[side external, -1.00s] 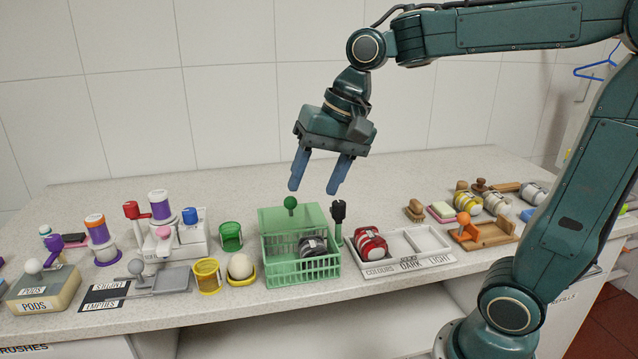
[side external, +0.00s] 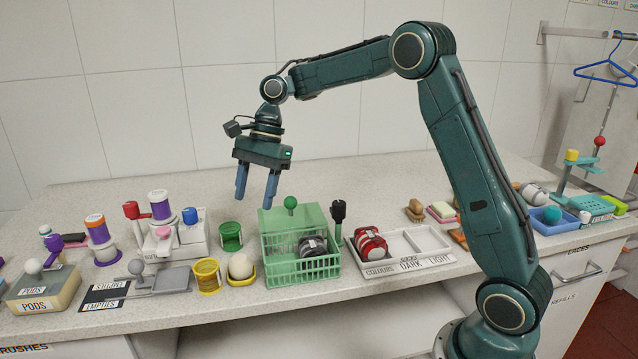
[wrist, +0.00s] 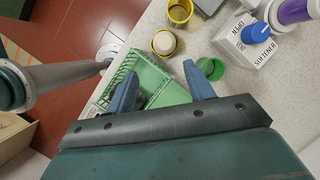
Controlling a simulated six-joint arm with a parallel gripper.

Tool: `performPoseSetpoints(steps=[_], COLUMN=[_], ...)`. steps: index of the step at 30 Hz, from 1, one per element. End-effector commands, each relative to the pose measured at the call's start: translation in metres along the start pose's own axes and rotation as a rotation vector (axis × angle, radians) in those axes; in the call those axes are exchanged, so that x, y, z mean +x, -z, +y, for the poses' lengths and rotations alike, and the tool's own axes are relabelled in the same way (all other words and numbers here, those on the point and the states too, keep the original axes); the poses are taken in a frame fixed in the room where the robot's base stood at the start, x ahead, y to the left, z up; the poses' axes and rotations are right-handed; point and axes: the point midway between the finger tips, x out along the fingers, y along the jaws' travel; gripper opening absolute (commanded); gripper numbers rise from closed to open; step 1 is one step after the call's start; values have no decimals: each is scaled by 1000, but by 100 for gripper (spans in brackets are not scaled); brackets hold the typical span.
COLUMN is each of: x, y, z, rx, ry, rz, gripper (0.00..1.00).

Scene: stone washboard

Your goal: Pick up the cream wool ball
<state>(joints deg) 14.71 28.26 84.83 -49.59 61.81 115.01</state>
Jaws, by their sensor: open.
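The cream wool ball (side external: 240,266) sits in a small yellow dish (side external: 246,281) near the counter's front edge. In the wrist view the ball (wrist: 164,42) shows beyond my fingertips, in its yellow dish (wrist: 154,53). My gripper (side external: 255,203) is open and empty, with two blue fingers pointing down. It is above the counter, higher than the ball and a little to its right in the side view, over the left part of the green basket. The fingers (wrist: 162,80) also show in the wrist view, spread apart.
A green basket (side external: 290,272) with a lid and green knob stands right of the ball. A yellow cup (side external: 207,277) stands left of it and a green cup (side external: 230,236) behind.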

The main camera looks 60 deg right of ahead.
Motion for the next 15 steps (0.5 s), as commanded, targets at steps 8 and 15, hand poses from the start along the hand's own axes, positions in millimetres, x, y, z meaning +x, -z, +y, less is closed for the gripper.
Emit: performPoseSetpoints(steps=[8, 15], x=[14, 17], y=[15, 14], z=[-11, -11], rx=[100, 104], ry=[-28, -29], rz=[-21, -22], gripper=[53, 53])
